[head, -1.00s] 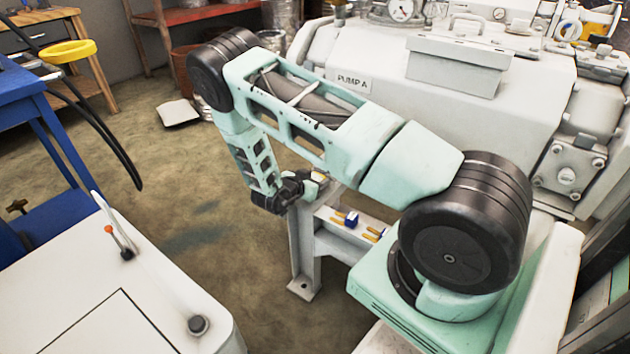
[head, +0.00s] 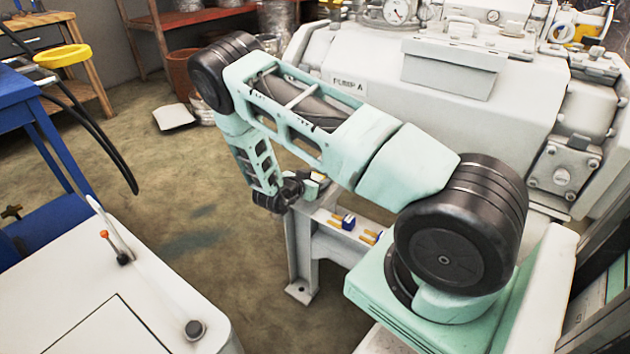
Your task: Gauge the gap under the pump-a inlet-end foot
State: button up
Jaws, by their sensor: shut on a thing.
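Pump A (head: 440,110) is a large off-white machine with a "PUMP A" label, standing on a pale steel frame (head: 303,240). My gripper (head: 318,180) is at the left end of that frame's top, low beside the pump body. It is small in the picture and partly hidden by my wrist. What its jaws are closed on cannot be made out. The inlet-end foot and any gap under it are hidden behind my arm and the pump's lower edge.
Blue and yellow small items (head: 347,221) lie on the frame's ledge right of my gripper. Open floor (head: 170,200) lies between.

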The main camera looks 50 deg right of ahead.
jog(key=shift+d, duration=0.4)
dwell(0.3)
jog(key=o, duration=1.1)
jog(key=p+v, duration=0.3)
jog(key=v, duration=1.4)
jog(key=shift+a, duration=0.35)
